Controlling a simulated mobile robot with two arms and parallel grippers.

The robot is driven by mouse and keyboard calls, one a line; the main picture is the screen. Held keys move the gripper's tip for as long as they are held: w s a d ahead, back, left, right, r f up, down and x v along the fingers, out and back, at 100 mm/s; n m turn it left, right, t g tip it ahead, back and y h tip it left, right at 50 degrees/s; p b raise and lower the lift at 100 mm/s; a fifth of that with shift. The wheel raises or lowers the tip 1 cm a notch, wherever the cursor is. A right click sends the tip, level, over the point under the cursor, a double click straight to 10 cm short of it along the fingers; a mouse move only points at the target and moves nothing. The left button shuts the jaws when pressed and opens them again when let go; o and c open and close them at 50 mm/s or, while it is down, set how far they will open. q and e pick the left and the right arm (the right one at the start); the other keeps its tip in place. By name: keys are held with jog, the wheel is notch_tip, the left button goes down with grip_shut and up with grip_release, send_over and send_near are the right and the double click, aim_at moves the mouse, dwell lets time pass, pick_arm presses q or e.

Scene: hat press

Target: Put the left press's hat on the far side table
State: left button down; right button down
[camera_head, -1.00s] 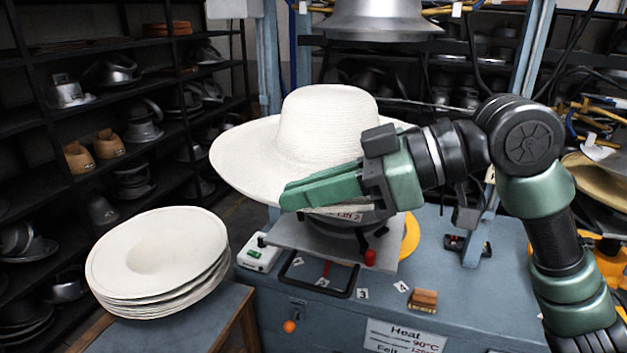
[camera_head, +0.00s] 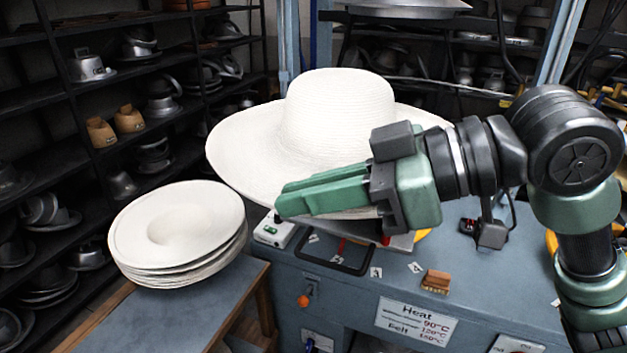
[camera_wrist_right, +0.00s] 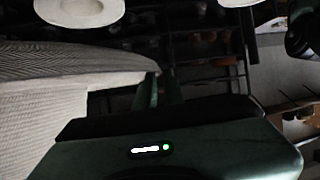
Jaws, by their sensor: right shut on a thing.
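The white wide-brimmed hat (camera_head: 335,110) is held up in front of the press, crown up. My right gripper (camera_head: 285,198) is shut on the near side of its brim. The hat's brim and crown also show at the left of the right wrist view (camera_wrist_right: 60,90), close to the gripper fingers (camera_wrist_right: 160,88). The side table (camera_head: 190,318) at the lower left has a blue-grey top and wooden edges. A stack of white hats (camera_head: 180,235) sits on it. My left gripper is not in view.
Dark shelves (camera_head: 75,120) with metal hat forms line the left. Bare table top shows in front of the stack.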

jog(key=s+a+p, duration=0.1)
jog(key=s+a, duration=0.1)
jog(key=s, duration=0.4)
jog(key=shift+s, duration=0.15)
dwell(0.3)
